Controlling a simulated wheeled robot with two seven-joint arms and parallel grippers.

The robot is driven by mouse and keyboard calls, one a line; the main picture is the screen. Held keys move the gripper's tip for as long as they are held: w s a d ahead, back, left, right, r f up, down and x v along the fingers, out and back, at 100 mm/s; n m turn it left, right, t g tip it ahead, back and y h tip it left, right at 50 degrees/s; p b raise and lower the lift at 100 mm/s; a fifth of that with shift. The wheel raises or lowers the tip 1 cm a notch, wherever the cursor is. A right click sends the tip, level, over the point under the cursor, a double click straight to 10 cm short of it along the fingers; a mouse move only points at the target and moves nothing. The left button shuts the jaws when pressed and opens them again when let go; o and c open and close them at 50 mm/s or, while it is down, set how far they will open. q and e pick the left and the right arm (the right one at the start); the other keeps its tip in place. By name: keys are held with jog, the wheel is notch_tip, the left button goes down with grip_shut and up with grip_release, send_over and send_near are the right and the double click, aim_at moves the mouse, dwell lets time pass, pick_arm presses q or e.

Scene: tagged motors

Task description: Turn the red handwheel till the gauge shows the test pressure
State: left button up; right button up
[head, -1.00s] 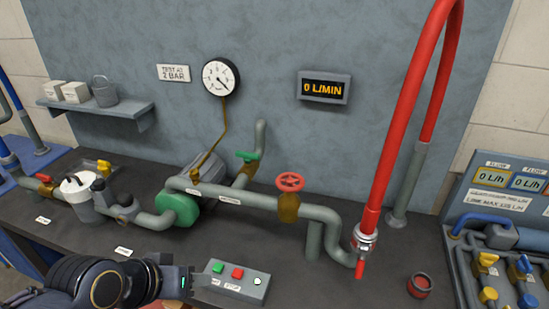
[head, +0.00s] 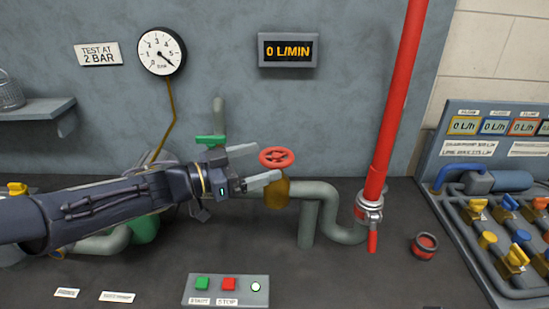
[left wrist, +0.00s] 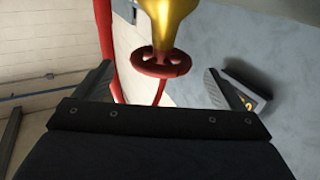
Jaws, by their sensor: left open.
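The red handwheel (head: 277,157) sits on a brass valve body (head: 277,191) on the grey pipe. My left gripper (head: 267,162) is open and empty, coming in from the left, with its fingertips at the wheel's left side. In the left wrist view the handwheel (left wrist: 161,63) shows between the two spread fingers, apart from both. The round gauge (head: 162,51) on the wall has its needle pointing to the lower right, near or past 5.
The flow display (head: 289,50) reads 0 L/MIN. A start/stop box (head: 226,290) with a lit white lamp lies in front.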

aim_at(292, 152)
pick_arm(q)
jog(key=x, duration=0.5)
jog(key=shift+w+d, duration=0.1)
jog(key=c, duration=1)
